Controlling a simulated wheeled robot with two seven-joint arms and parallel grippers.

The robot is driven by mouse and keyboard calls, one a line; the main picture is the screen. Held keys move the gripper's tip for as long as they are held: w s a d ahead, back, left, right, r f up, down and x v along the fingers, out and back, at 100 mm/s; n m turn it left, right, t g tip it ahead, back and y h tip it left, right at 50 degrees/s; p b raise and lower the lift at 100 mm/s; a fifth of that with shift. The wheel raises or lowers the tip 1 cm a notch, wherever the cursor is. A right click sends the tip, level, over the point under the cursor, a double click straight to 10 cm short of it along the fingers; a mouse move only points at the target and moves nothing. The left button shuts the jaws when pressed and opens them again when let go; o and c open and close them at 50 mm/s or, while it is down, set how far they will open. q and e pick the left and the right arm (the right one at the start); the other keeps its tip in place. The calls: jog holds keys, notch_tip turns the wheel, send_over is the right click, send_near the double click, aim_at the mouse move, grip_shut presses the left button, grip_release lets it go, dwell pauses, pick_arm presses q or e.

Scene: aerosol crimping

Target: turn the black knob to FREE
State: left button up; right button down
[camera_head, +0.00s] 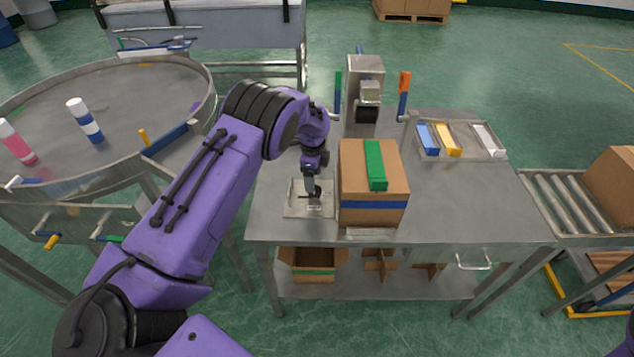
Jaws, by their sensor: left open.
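My left gripper (312,198) points down over a small pale metal plate (295,211) on the steel table, left of the cardboard box. Its jaws are open. Dark parts show at the fingertips, but I cannot tell whether any of them is the black knob or whether the fingers touch it. No knob marking such as FREE can be read. My right gripper is out of view.
A cardboard box (371,182) with a green strip stands close to the right of my left gripper. Behind is a metal press (366,80) with a black part. A tray (470,155) holds blue, yellow and white pieces. The table's right front is clear.

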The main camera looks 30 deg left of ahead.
aim_at(315, 193)
pick_arm(q)
notch_tip(315, 193, down, 4)
jog(key=shift+w+d+r+p, duration=0.1)
jog(key=shift+d+p, duration=0.05)
jog(key=shift+p, duration=0.2)
jog(key=shift+f, duration=0.2)
jog(key=c, duration=1.1)
jog(key=shift+o, duration=0.2)
